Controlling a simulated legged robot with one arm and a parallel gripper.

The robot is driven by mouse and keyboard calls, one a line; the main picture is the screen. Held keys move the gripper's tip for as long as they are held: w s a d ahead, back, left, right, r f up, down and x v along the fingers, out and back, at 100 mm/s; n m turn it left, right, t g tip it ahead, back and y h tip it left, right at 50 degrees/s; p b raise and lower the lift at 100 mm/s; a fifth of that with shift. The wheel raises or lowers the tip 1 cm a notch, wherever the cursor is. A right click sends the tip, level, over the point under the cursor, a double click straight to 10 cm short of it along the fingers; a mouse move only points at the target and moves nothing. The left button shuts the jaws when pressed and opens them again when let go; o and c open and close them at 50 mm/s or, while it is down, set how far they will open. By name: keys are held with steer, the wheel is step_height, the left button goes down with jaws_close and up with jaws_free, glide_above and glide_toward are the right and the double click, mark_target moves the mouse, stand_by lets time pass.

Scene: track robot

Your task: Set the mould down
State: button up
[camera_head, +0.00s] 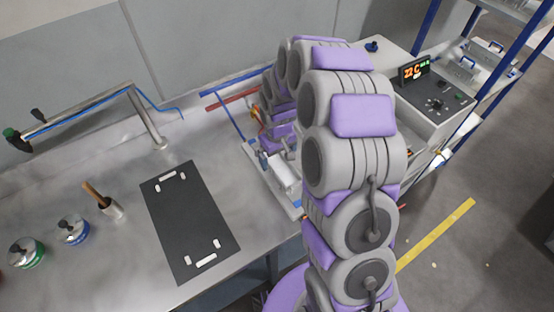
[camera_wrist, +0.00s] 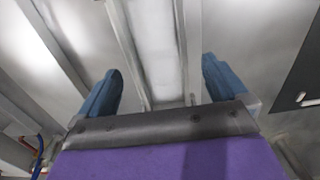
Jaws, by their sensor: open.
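In the wrist view my gripper (camera_wrist: 160,66) is open, its two blue fingers spread apart. A pale metal bar (camera_wrist: 155,40), which may be part of the mould, runs between the fingers. Contact with either finger cannot be made out. In the head view a pale metal piece (camera_head: 285,174) lies in a frame beside the bench, left of my arm. My arm hides much of that area, and I cannot tell whether this piece is the mould. A black mat (camera_head: 185,232) with small white blocks near both ends lies on the steel bench.
A control box (camera_head: 434,102) with a lit display stands right of my arm. A blue-posted rack (camera_head: 500,75) with metal pieces is beyond it. A bent pipe (camera_head: 146,118), a brush pot (camera_head: 112,209) and tins (camera_head: 72,230) stand on the bench.

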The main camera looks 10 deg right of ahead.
mark_target(276, 167)
step_height(276, 167, up, 9)
steer(key=p, duration=0.1)
steer(key=s+r, duration=0.7)
steer(key=s, duration=0.2)
steer(key=s+r+m+g, duration=0.1)
steer(key=s+r, duration=0.2)
steer(key=s, duration=0.9)
steer(key=s+r+m, duration=0.2)
steer(key=s+r, duration=0.1)
steer(key=s, duration=1)
steer(key=shift+s+a+r+m+g, duration=0.2)
steer(key=shift+m+g, duration=0.1)
steer(key=shift+g, duration=0.1)
steer(key=shift+w, duration=0.1)
